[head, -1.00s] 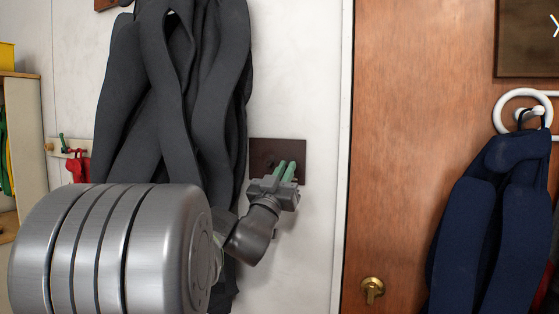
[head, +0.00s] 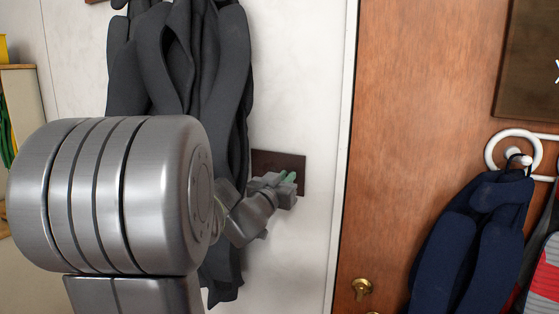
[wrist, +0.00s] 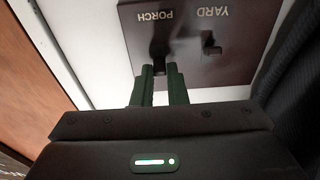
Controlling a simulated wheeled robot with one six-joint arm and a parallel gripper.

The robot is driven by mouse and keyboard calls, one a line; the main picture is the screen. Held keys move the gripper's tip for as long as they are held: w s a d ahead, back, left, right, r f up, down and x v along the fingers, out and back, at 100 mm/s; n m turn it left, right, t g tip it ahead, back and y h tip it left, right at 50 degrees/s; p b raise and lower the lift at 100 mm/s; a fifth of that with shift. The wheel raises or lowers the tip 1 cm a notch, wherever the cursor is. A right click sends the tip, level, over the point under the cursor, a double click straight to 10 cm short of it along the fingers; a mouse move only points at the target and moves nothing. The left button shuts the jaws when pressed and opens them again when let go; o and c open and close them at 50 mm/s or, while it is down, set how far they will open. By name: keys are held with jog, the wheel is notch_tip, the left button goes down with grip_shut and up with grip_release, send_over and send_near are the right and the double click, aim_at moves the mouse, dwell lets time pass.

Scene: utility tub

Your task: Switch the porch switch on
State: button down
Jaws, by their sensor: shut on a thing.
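A dark brown switch plate (head: 293,161) is fixed to the white wall between the grey coat and the wooden door. In the wrist view the plate (wrist: 236,68) appears upside down, with the labels PORCH and YARD. The porch switch (wrist: 160,47) is a small dark lever under its label. The yard switch (wrist: 211,49) sits beside it, clear of my fingers. My gripper (wrist: 158,70) has its green fingers shut on the porch switch; their tips hide part of it. In the head view my gripper (head: 288,177) is at the plate's lower part.
A dark grey coat (head: 178,70) hangs close on the left of the plate. A wooden door (head: 420,90) with a brass knob (head: 362,287) stands to the right. A navy garment (head: 470,235) hangs from a white hook (head: 514,155). Bare white wall lies below the plate.

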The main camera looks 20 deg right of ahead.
jog(key=shift+r+g+y+p, duration=0.45)
jog(key=shift+y+p, duration=0.35)
jog(key=shift+p, duration=0.9)
jog(key=shift+f+g+y+p, duration=0.15)
jog(key=shift+g+y+p, duration=0.15)
jog(key=shift+p, duration=0.1)
jog(key=c, duration=1.4)
grip_release()
jog(key=shift+w+a, duration=0.1)
jog(key=shift+c, duration=0.2)
jog(key=v, duration=1.4)
jog(key=shift+w, duration=0.1)
